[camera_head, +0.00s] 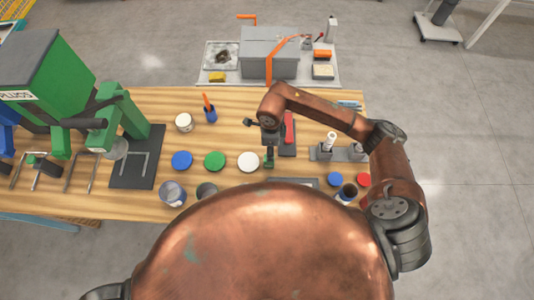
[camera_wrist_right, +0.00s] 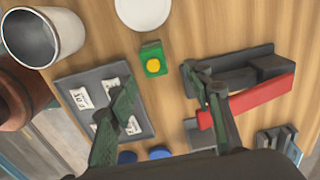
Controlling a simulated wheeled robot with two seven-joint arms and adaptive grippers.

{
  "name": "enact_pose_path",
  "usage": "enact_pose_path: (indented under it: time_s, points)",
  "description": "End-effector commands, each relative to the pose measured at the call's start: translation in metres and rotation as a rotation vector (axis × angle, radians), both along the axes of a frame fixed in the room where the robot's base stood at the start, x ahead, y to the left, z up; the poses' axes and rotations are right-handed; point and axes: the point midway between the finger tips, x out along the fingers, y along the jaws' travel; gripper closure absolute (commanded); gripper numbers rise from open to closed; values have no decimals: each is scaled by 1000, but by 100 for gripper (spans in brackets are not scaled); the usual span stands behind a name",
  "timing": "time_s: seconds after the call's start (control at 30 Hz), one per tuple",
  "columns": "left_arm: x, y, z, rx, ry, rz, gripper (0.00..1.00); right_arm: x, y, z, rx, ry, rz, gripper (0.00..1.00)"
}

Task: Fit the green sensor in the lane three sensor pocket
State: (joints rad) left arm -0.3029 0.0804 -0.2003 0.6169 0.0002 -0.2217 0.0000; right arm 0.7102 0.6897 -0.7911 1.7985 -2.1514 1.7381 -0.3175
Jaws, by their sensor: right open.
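The green sensor, a small green block with a yellow round top (camera_wrist_right: 153,62), lies on the wooden bench in the right wrist view. My right gripper (camera_wrist_right: 172,90) is open and empty, with the sensor just beyond and to the left of the gap between its fingers. In the head view my right gripper (camera_head: 268,155) hangs over the bench, and I cannot pick out the sensor there. A dark plate with white labels (camera_wrist_right: 65,83) lies left of the sensor, partly behind one finger. I cannot tell which part is the lane three pocket. My left gripper is out of view.
A grey fixture (camera_wrist_right: 235,77) with a red bar (camera_wrist_right: 262,98) stands right of the sensor. A white disc (camera_wrist_right: 143,10) and a grey cup (camera_wrist_right: 42,36) are nearby. In the head view, a green press (camera_head: 45,75) stands at left. Blue (camera_head: 181,160) and green discs (camera_head: 214,159) lie mid-bench.

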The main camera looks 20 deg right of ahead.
Motion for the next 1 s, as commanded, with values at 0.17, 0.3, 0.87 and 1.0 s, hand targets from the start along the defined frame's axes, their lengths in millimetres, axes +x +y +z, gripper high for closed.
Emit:
enact_pose_path:
  time_s: [0.17,0.3,0.87,1.0]
  points:
    - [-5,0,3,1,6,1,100,-2,2,-19,1,3,-1,54]
    - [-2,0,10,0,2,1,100,-6,6,-36,2,5,0,54]
    - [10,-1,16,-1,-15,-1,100,-6,7,-68,0,-1,1,57]
    - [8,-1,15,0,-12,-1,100,-6,7,-68,0,-1,1,67]
